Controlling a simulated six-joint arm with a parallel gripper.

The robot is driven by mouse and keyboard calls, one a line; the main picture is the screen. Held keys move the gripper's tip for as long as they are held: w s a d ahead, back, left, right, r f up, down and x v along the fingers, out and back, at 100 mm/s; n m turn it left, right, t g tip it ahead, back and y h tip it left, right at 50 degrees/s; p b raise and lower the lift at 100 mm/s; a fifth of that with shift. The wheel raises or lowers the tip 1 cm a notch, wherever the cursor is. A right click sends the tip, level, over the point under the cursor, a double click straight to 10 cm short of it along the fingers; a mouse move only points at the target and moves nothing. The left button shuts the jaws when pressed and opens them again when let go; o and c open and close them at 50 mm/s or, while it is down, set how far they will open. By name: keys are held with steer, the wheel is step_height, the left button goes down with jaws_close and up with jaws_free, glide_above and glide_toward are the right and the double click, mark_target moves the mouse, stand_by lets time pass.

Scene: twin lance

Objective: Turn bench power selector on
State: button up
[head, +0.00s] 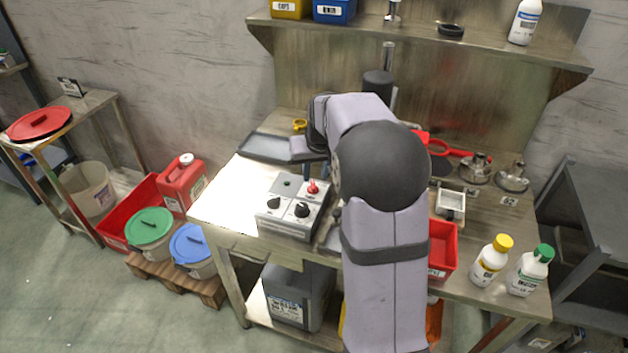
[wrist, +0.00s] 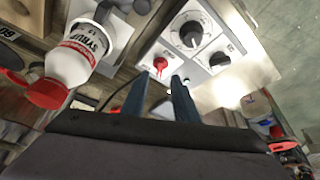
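A grey control box (head: 292,207) sits on the metal bench in the head view, left of my arm. It carries two black knobs (head: 274,203) (head: 303,210) and a red switch (head: 313,187). In the wrist view, the larger black knob (wrist: 191,34), the smaller knob (wrist: 219,60) and the red switch (wrist: 160,65) show on its light panel. Their labels are too small to read. My gripper (wrist: 160,82) is open and empty, its blue fingers apart, with the red switch appearing just beyond the gap.
A syrup bottle with a red cap (wrist: 78,62) shows left of my fingers in the wrist view. A dark tray (head: 266,148) lies behind the box. A red bin (head: 443,247) and two capped bottles (head: 491,262) (head: 530,270) stand at the right front.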

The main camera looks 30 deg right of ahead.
mark_target(313, 185)
steer(key=shift+p+x, duration=0.6)
steer(key=shift+x, duration=2.4)
jaws_close()
